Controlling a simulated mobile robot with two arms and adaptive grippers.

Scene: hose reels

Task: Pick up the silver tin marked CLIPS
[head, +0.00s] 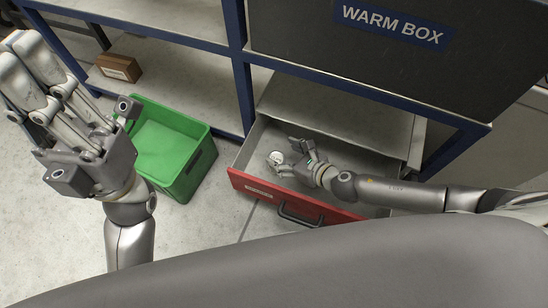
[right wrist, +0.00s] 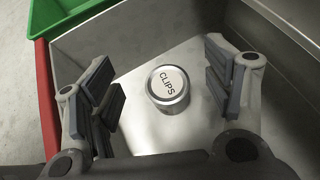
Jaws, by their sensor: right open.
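The silver tin marked CLIPS (right wrist: 168,88) stands upright on the bare floor of the open drawer (right wrist: 139,59), its white lid and label facing up in the right wrist view. In the head view the tin (head: 276,157) shows small, next to my right fingers. My right gripper (right wrist: 160,95) is open, with one finger on each side of the tin and a gap on both sides. In the head view my right gripper (head: 284,158) reaches into the drawer. My left gripper (head: 35,85) is raised at the left, its fingers spread and empty.
The drawer has a red front (head: 290,203) with a dark handle (head: 300,214). A green crate (head: 182,160) stands on the floor left of it. A dark WARM BOX (head: 375,45) hangs above. A blue-framed shelf (head: 180,38) holds a small brown box (head: 119,67).

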